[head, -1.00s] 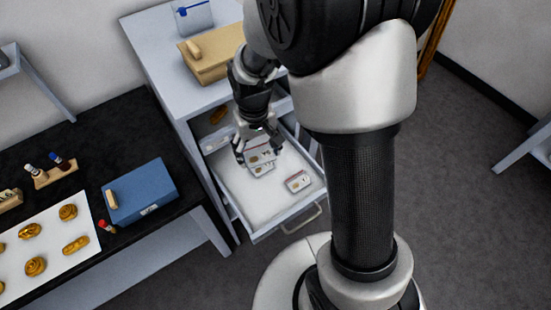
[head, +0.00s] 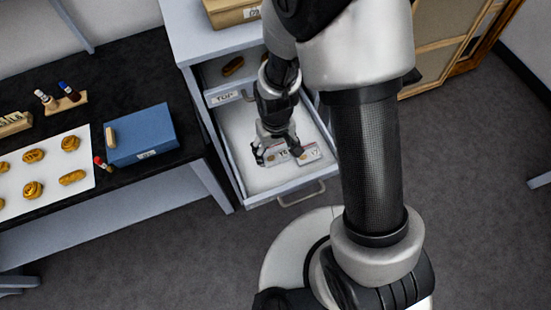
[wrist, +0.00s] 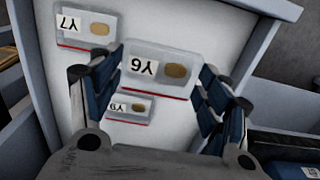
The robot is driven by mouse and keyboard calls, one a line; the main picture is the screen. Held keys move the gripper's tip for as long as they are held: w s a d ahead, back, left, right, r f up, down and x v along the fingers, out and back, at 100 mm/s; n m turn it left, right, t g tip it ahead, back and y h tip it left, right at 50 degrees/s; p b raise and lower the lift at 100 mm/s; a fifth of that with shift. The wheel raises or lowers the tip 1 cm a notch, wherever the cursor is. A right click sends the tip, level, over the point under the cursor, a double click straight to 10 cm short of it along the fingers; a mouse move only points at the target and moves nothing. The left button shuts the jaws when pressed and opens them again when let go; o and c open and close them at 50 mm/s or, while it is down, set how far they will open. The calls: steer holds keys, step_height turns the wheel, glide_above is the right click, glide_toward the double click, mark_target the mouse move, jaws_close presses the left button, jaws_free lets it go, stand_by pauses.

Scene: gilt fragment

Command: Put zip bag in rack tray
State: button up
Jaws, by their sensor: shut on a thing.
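A clear zip bag labelled Y6 (wrist: 160,68), with a brown piece inside, is between the fingers of my gripper (wrist: 160,80), which is shut on it. In the head view my gripper (head: 277,155) is inside the open white drawer (head: 257,182), and bag Y6 (head: 284,155) shows at its fingers. A second bag, Y7 (head: 313,152), lies in the drawer to the right; it is at upper left in the wrist view (wrist: 85,24). A smaller-looking third bag (wrist: 131,107) lies beyond the held one; its label is hard to read. I cannot identify a rack tray.
The grey cabinet (head: 195,38) carries a tan box (head: 232,12). An upper compartment (head: 232,70) holds a brown piece. On the black table at left are a blue box (head: 141,134) and a white sheet (head: 50,180) with several gilt pieces. Grey floor lies below.

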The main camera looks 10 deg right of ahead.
mark_target(276, 158)
steer(key=shift+f+b, duration=0.75)
steer(key=shift+f, duration=1.65)
steer(key=shift+f, duration=0.25)
steer(key=o, duration=0.9)
steer(key=shift+r, duration=0.1)
steer(key=shift+c, duration=0.2)
